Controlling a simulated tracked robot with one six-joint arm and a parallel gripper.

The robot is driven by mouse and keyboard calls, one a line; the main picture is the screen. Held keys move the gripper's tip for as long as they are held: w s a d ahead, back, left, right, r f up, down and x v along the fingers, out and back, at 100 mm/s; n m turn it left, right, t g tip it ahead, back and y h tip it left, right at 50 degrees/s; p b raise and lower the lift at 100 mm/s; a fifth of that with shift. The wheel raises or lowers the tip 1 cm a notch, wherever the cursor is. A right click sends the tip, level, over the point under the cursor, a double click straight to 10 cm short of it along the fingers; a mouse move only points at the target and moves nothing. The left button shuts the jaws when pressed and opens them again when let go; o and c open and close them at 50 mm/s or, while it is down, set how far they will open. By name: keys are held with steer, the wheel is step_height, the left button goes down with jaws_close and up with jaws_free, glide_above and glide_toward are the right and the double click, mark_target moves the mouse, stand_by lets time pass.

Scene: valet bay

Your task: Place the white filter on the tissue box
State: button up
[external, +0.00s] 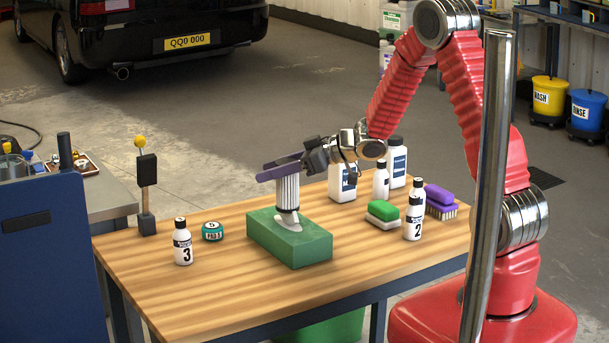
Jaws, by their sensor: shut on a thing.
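The white filter (288,194) is a pleated upright cylinder over the tissue box. The tissue box (288,248) is a green block on the wooden table, with a pale tissue (288,223) sticking out of its top. My gripper (279,171) comes in from the right and is shut on the filter's upper end. The filter's lower end is at the tissue; I cannot tell whether it touches the box top. The dark gripper parts hide the filter's top.
The table (170,300) holds a bottle marked 3 (183,246) and a round teal tin (212,231) left of the box. A bottle marked 2 (414,221), a green sponge (383,212), a purple brush (440,198) and white bottles stand right. The front table area is clear.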

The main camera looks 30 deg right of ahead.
steer(key=shift+f, duration=1.85)
steer(key=shift+f, duration=0.1)
steer(key=o, duration=1.1)
steer(key=v, duration=1.2)
